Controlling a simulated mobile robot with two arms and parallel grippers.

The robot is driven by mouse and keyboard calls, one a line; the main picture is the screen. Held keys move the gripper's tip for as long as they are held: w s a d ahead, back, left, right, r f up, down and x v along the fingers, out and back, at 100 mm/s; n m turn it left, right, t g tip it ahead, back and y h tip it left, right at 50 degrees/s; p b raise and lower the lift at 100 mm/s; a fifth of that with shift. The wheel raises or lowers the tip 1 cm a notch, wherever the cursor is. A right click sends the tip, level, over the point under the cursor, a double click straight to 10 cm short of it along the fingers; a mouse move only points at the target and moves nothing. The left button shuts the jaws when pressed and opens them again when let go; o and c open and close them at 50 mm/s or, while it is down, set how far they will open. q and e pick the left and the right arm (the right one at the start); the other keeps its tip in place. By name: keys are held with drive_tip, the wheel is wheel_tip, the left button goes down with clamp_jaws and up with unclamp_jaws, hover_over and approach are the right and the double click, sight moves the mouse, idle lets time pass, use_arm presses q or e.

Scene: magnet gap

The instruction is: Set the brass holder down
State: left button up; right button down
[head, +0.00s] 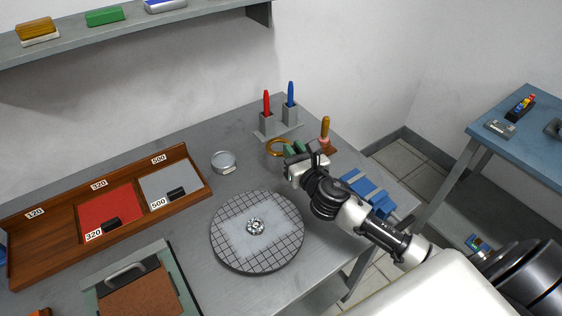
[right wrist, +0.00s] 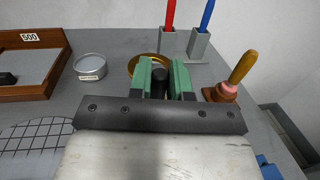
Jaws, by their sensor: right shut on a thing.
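The brass holder shows as a brass ring (head: 277,147) at the back of the grey table in the head view, and beyond my fingers in the right wrist view (right wrist: 135,64). My right gripper (head: 294,148) has green fingers, also in the right wrist view (right wrist: 161,79). They are shut on a dark upright grip between them, which appears to belong to the brass holder. The fingers hide part of the ring. I cannot tell whether its underside touches the table. My left gripper is not in view.
Grey stands hold a red stick (head: 267,103) and a blue stick (head: 290,93) behind. A wooden-handled tool (head: 325,130) stands right of the gripper, a round tin (head: 223,162) left. A round gridded plate (head: 257,258), blue vise-like block (head: 369,190) and wooden tray (head: 136,169) are nearby.

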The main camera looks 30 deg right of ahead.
sight(270, 152)
drive_tip(key=w+f, duration=0.1)
drive_tip(key=w+a+f+b, duration=0.1)
drive_tip(key=f, duration=0.1)
drive_tip(key=w+f, duration=0.1)
drive_tip(key=f, duration=0.1)
drive_tip(key=shift+a+f+b, duration=0.25)
drive_tip(key=shift+a+b, duration=0.05)
drive_tip(key=shift+b, duration=0.05)
drive_tip(key=shift+f, duration=0.25)
drive_tip(key=shift+f, duration=0.1)
